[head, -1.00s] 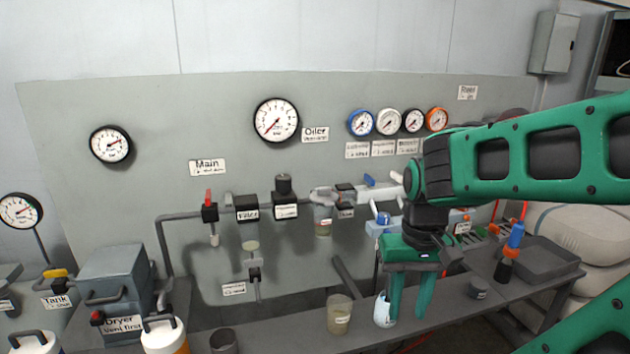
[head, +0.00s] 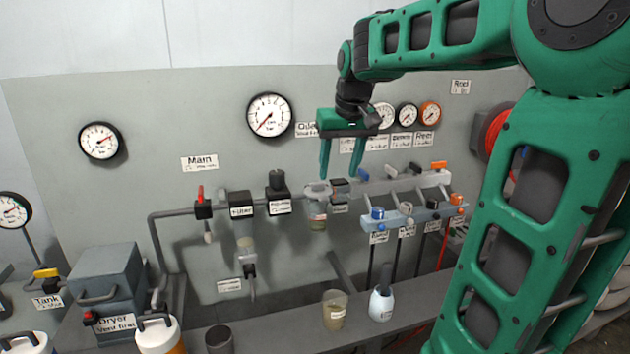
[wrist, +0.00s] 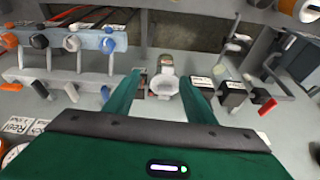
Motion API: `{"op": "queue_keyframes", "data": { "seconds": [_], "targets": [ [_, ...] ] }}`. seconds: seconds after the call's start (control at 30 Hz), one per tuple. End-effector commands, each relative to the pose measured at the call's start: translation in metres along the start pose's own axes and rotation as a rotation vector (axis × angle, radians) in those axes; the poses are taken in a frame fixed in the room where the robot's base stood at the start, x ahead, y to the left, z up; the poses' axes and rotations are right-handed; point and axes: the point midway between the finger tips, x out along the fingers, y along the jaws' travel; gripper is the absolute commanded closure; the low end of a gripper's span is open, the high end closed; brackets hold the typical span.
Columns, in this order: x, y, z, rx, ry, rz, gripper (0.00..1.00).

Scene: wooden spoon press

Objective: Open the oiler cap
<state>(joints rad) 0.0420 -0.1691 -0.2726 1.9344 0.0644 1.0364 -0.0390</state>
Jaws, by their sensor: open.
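The oiler (head: 317,208) sits in the pipe line on the grey panel, with a clear bowl of tinted liquid under a light grey round top (head: 316,189). In the wrist view the oiler top (wrist: 164,86) shows as a pale ring between my finger tips, with the bowl behind it. Whether the cap is open or shut I cannot tell. My gripper (head: 340,172) is open and empty, fingers pointing down, just above and slightly right of the oiler in the head view. Its fingers also show in the wrist view (wrist: 159,76), apart from the ring.
The black-topped regulator (head: 278,193) stands left of the oiler, and a dark labelled block (head: 340,191) stands close on its right. A blue valve manifold (head: 412,217) is further right. A beaker (head: 335,308) and a white bottle (head: 381,303) stand on the bench below.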

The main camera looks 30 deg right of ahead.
Motion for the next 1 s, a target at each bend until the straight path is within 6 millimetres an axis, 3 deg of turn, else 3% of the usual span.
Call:
{"op": "queue_keyframes", "data": {
  "seconds": [0.03,0.1,0.23,0.37,0.8,1.0],
  "targets": [
    [-0.004,-0.007,-0.021,-0.019,0.022,-0.001,0.50],
    [-0.010,-0.015,-0.040,-0.038,0.047,-0.003,0.50],
    [-0.013,-0.023,-0.058,-0.056,0.069,-0.004,0.50],
    [-0.005,-0.025,-0.061,-0.060,0.071,-0.005,0.50],
    [0.068,-0.026,-0.065,-0.060,0.068,-0.006,0.50],
    [0.087,-0.026,-0.066,-0.059,0.070,-0.005,0.50]
  ]
}}
